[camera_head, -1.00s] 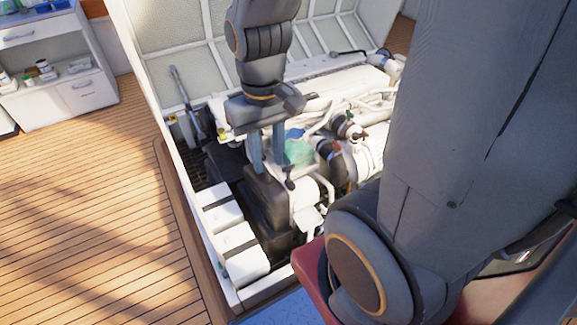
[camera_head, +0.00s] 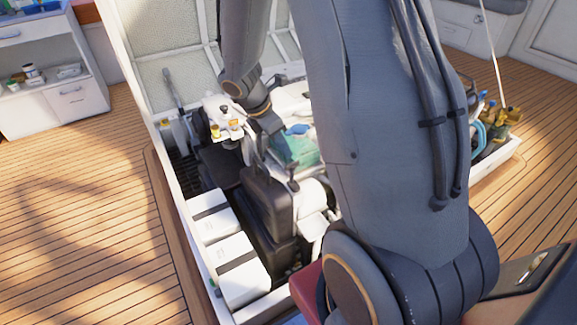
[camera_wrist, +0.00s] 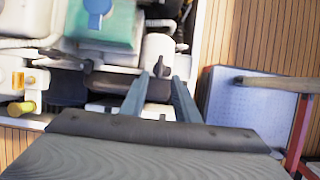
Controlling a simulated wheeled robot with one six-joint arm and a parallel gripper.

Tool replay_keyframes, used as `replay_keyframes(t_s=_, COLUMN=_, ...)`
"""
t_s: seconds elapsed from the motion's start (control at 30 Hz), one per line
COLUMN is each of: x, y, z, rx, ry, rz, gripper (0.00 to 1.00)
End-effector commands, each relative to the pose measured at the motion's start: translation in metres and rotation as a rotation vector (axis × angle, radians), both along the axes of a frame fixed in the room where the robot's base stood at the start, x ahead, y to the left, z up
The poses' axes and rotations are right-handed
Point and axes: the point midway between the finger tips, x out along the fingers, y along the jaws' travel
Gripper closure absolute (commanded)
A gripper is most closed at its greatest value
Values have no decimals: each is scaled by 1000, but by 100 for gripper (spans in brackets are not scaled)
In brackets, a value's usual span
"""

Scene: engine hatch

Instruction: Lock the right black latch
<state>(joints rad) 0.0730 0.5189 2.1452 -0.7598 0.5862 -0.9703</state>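My gripper (camera_head: 283,152) is tilted over the engine bay, near the green-topped part (camera_head: 304,150) and behind an upright black box (camera_head: 268,199) in the head view. In the wrist view my gripper (camera_wrist: 161,78) has its two blue-grey fingers apart. A dark bar-like part (camera_wrist: 155,90) shows between and left of them; contact cannot be told. A small black lever (camera_head: 292,179) stands beside the black box, close below the fingers. I cannot tell for certain which black part is the right latch, or whether it is locked.
White boxes with black bands (camera_head: 243,268) line the near left of the bay. The open hatch lid (camera_head: 165,35) stands behind. A brown bar (camera_wrist: 275,84) and a pale blue panel (camera_wrist: 245,112) lie right in the wrist view. Wooden deck (camera_head: 80,200) is clear at left.

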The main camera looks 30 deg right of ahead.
Motion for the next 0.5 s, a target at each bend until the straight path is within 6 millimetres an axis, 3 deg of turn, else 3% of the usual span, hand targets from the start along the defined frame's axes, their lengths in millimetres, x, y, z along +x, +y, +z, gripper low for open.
replay_keyframes(t_s=0.5, x=0, y=-26, z=-62, rx=-1, ry=5, rz=6, gripper=72)
